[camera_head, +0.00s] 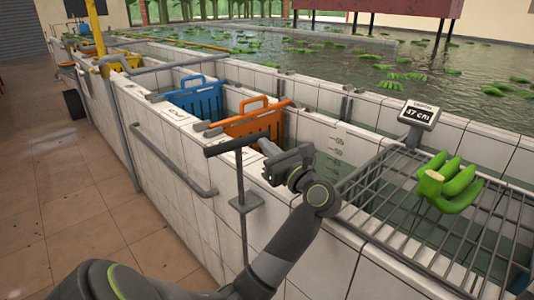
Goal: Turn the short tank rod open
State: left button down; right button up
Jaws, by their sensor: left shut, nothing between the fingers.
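A dark T-shaped rod (239,172) stands upright at the outside of the tiled tank wall. Its crossbar (228,146) lies level, and its shaft runs down through a small grey bracket plate (246,203). I take it for the short tank rod. My right gripper is not in view.
An orange crate (255,124) and a blue crate (198,99) sit in the tank channel. A metal rack (410,208) with green bananas (449,184) and a display reading 47 cm (419,115) are at right. A grey handrail (172,170) runs along the wall. The tiled floor at left is clear.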

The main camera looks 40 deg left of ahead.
pick_arm(q)
jog(key=shift+w+a, duration=0.35)
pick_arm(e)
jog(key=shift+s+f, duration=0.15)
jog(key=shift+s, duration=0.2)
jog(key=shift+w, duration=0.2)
